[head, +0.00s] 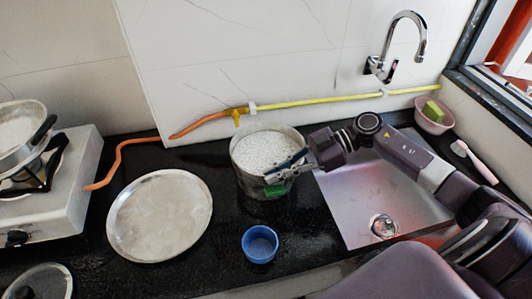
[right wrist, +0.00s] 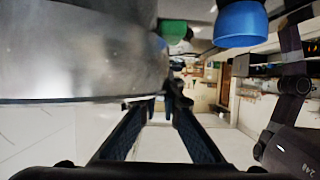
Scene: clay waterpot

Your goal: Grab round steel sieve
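A round steel vessel with a white, densely dotted top (head: 262,151), which looks like the round steel sieve, stands on the black counter left of the sink. My right gripper (head: 284,167) is at its right rim, with a dark finger reaching over the top. In the right wrist view, a large grey metal wall (right wrist: 80,50) fills the upper left. The fingers (right wrist: 164,108) are apart, with a gap between them, and their tips are close to the metal edge. Whether they touch it I cannot tell. My left gripper is not in view.
A green object (head: 275,191) is close in front of the vessel, and a blue cup (head: 260,244) stands nearer. A round steel plate (head: 160,215) lies left. A stove (head: 75,185) with a pan is farther left. The sink (head: 350,210), under the tap (head: 404,45), is right.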

